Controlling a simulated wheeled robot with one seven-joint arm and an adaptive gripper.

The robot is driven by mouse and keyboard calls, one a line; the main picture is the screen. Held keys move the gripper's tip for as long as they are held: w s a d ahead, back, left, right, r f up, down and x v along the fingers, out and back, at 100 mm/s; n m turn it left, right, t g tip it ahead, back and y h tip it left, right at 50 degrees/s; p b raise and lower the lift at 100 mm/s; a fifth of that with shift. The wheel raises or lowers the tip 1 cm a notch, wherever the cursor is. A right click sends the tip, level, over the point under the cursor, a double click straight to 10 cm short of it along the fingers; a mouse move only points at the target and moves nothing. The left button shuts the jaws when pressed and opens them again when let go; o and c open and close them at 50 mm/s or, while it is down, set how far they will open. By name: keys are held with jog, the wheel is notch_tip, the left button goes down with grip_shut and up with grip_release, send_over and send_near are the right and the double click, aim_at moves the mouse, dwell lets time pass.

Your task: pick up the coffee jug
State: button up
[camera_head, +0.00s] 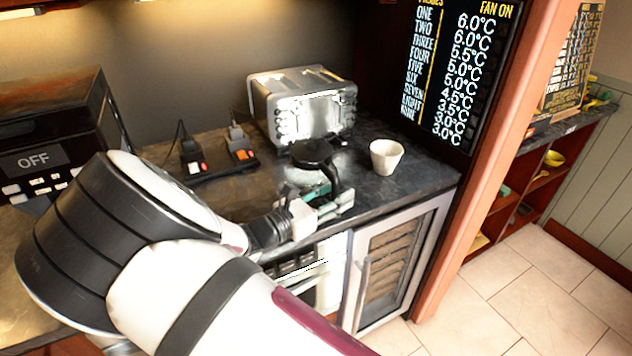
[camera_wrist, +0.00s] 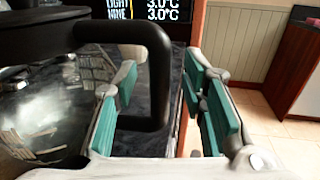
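The coffee jug stands on the dark counter; its black lid (camera_head: 312,152) shows in the head view in front of the toaster, and my gripper hides much of its body. In the wrist view the rounded, shiny jug body (camera_wrist: 45,115) fills the left side, with its black handle (camera_wrist: 161,75) reaching right. My gripper (camera_head: 326,199) is at the jug's near side. In the wrist view my gripper (camera_wrist: 163,95) is open, with teal pads on both sides of the handle. Gaps show between the handle and the pads.
A silver toaster (camera_head: 303,103) stands behind the jug and a white cup (camera_head: 386,156) to its right. Black plugs and a power strip (camera_head: 222,165) lie to the left. A black microwave (camera_head: 55,130) stands far left. A wine cooler (camera_head: 390,265) is below the counter.

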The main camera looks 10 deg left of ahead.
grip_shut()
jog(key=shift+r, duration=0.2)
